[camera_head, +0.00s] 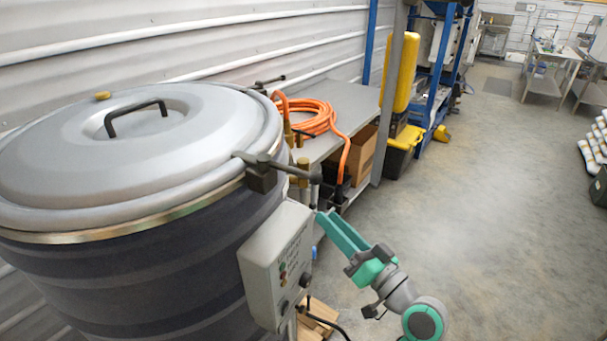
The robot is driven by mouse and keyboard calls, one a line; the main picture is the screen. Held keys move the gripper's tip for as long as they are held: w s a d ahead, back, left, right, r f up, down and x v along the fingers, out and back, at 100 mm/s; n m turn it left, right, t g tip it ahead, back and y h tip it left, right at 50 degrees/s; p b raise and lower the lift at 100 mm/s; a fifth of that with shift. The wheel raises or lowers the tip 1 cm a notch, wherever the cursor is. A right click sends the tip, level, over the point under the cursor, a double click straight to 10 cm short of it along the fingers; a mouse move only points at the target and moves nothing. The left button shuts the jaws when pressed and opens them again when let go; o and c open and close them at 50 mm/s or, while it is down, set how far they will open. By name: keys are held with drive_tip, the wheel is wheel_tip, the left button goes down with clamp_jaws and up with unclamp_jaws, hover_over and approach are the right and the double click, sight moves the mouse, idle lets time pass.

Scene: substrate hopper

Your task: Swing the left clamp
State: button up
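The hopper is a large dark drum with a grey domed lid (70,150) and a black lid handle. One clamp (262,172) sits on the rim at the near right, its grey lever pointing right to a dark end. A second clamp (268,83) shows on the far rim, its lever also pointing right. I cannot tell from this view which is the left clamp. My teal and grey arm rises from the lower right. Its teal end reaches up and left to just below the near clamp's lever, where my gripper (320,206) is small and dark; its fingers cannot be made out.
A control box (276,264) with buttons hangs on the drum's side, left of my arm. Behind stands a grey bench (350,96) with a coiled orange hose (314,116) running down beside the near clamp. Yellow equipment stands beyond.

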wheel_tip(320, 180, up, 7)
drive_tip(key=s+d+n+g+y, duration=0.1)
drive_tip(key=s+n+g+y, duration=0.1)
drive_tip(key=n, duration=0.2)
drive_tip(key=n+g+y, duration=0.2)
drive_tip(key=n+g, duration=0.3)
approach(310, 177)
drive_tip(key=w, duration=0.2)
drive_tip(key=x, duration=1.1)
drive_tip(key=shift+s+a+f, duration=0.2)
drive_tip(key=shift+s+f, duration=0.1)
drive_tip(key=shift+s, duration=0.05)
drive_tip(key=shift+c, duration=0.5)
clamp_jaws()
